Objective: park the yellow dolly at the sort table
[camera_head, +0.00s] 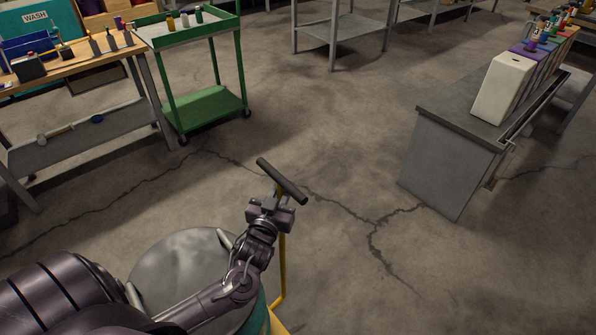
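The yellow dolly (283,260) is at the bottom centre, with a thin yellow post and a dark crossbar handle (288,185) on top. A drum with a grey lid (170,265) and a teal side stands at the dolly, partly hidden by my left arm. My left gripper (271,205) is at the top of the post, just under the crossbar, and looks closed around the handle. My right gripper is not in view. No label marks the sort table; a wooden-topped workbench (85,72) stands at left and a grey bench (450,155) at right.
A green cart (208,105) with bottles on top stands beside the workbench. White and coloured containers (503,88) line the grey bench. Metal racks (333,28) stand at the back. The cracked concrete floor between the cart and the grey bench is clear.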

